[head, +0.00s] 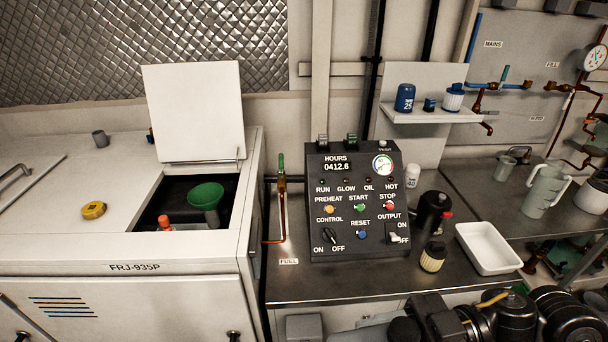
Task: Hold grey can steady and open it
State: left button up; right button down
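No object is plainly marked as the grey can. A small dark grey cylinder (100,139) stands upright at the back left of the white cabinet top. A larger pale grey handled vessel (544,191) stands upright on the metal bench at the right. I cannot tell which of the two is the can, or whether either is closed. No gripper fingers of mine can be made out in the head view, and nothing is seen gripping either vessel.
The white cabinet (190,262) has a raised lid (195,110) above an opening with a green funnel (206,197). A black control panel (355,205) stands mid-bench. A white tray (488,248), black canister (432,210) and small jar (433,257) are right of it.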

jog(key=w+d+m+t+h, duration=0.4)
jog(key=w+m+t, duration=0.6)
jog(key=w+t, duration=0.5)
pick_arm(q)
jog(key=shift+s+f+b, duration=0.4)
jog(key=shift+s, duration=0.1)
pick_arm(e)
jog(key=w+d+f+m+t+h, duration=0.2)
jog(key=d+f+m+t+h, duration=0.1)
jog(key=d+f, duration=0.4)
notch_tip(320, 180, down, 2)
jog(key=shift+d+m+t+h, duration=0.3)
jog(key=shift+m+h, duration=0.2)
jog(key=shift+h, duration=0.5)
